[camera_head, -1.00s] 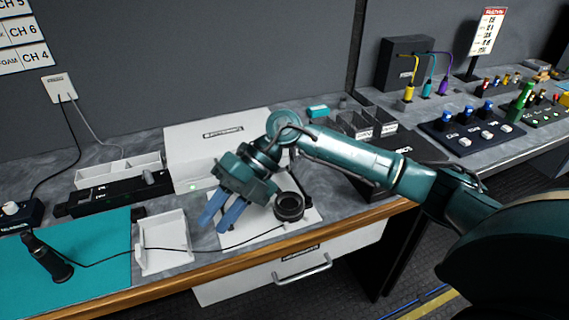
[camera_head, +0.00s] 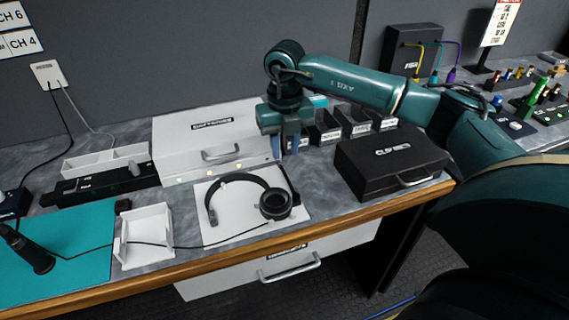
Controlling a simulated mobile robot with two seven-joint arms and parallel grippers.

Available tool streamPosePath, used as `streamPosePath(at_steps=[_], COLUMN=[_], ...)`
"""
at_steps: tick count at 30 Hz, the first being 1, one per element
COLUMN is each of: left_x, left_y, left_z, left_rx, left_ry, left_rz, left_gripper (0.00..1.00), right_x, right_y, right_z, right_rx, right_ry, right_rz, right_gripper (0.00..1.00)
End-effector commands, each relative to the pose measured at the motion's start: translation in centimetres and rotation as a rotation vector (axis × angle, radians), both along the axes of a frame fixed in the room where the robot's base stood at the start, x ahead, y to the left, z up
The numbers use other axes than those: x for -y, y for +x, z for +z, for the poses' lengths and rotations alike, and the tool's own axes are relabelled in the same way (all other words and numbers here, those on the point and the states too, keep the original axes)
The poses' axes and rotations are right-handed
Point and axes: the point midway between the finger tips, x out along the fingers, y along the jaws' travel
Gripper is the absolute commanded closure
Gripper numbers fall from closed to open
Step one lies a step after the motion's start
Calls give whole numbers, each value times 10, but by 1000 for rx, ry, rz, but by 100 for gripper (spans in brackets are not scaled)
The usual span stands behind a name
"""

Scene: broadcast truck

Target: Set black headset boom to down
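The black headset (camera_head: 232,177) lies on a white mat (camera_head: 220,232) on the bench, its band arched away from me. Its round ear cup (camera_head: 275,204) is at the right end. A thin dark rod (camera_head: 291,178) runs up beside the cup toward my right gripper; it may be the boom, but I cannot tell for sure. My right gripper (camera_head: 285,147) is just behind the headset, blue fingers pointing down, with a small gap between them and nothing seen held. My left gripper is not in view.
A white case (camera_head: 180,150) stands behind the mat and a black case (camera_head: 372,165) to its right. A white tray (camera_head: 148,255) and a teal mat (camera_head: 85,270) with a dark microphone (camera_head: 35,258) lie left. The wooden bench edge (camera_head: 330,217) runs in front.

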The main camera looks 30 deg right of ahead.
Motion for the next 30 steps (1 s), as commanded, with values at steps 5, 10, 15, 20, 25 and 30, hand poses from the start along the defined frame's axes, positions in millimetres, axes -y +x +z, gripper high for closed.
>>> streamPosePath(at_steps=[5,10,15,20,25,30], left_x=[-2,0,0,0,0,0], left_y=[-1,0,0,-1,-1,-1], left_z=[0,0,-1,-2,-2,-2], left_rx=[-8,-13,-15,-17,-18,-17], left_ry=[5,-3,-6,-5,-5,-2], left_rz=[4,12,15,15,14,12], left_gripper=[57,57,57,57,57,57], right_x=[0,-1,-1,-1,-1,-1], right_y=[-1,0,0,0,0,0], right_z=[-34,-54,-61,-61,-61,-61], right_rx=[-3,-2,0,0,0,0], right_ry=[1,1,2,2,2,2], right_rz=[2,3,2,2,2,3], right_gripper=[70,70,70,70,79,93])
